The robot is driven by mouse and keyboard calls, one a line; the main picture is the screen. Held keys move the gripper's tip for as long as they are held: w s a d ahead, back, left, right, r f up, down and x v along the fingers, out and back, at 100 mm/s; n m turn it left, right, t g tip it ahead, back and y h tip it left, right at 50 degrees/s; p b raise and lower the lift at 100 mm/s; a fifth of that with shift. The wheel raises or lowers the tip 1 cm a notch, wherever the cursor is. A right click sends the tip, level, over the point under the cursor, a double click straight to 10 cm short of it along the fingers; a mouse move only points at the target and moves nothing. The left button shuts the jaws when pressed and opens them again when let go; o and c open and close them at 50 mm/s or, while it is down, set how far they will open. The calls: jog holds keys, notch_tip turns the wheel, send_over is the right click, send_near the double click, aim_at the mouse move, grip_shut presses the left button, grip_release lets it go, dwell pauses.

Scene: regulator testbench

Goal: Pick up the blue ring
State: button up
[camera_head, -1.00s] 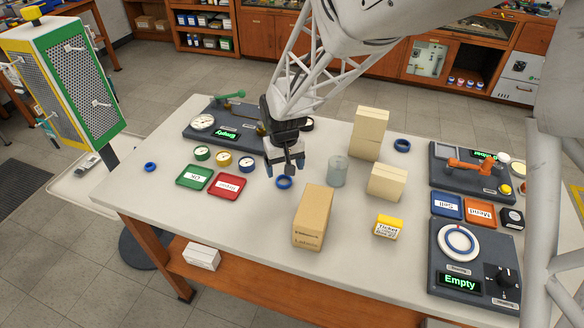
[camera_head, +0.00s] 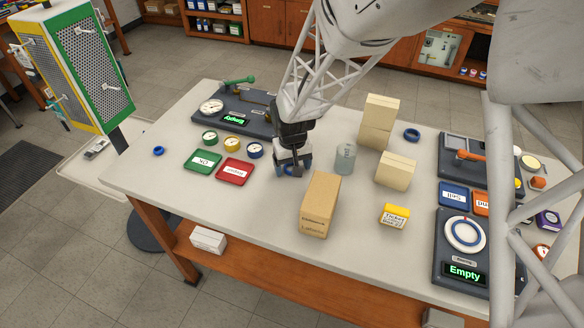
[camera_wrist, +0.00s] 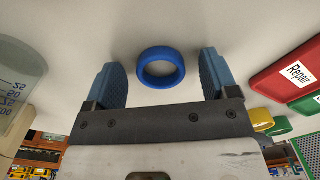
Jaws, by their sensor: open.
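A blue ring (camera_wrist: 161,83) lies on the pale tabletop, centred between my two blue fingers in the wrist view. It sits around the level of the fingertips, and I cannot tell if they touch the table. My gripper (camera_head: 292,168) is open and empty, pointing down at the table; in the head view it mostly hides this ring.
A beige carton (camera_head: 320,205) stands in front and to the right. A translucent cup (camera_head: 345,158) is right of my gripper. The red tray (camera_head: 232,178) and green tray (camera_head: 196,167) lie to the left. Stacked blocks (camera_head: 380,110) stand at the back right.

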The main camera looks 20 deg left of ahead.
jog(key=shift+c, duration=0.3)
jog(key=c, duration=0.9)
jog(key=shift+c, duration=0.2)
notch_tip(320, 180, up, 10)
dwell(0.3)
dwell(0.4)
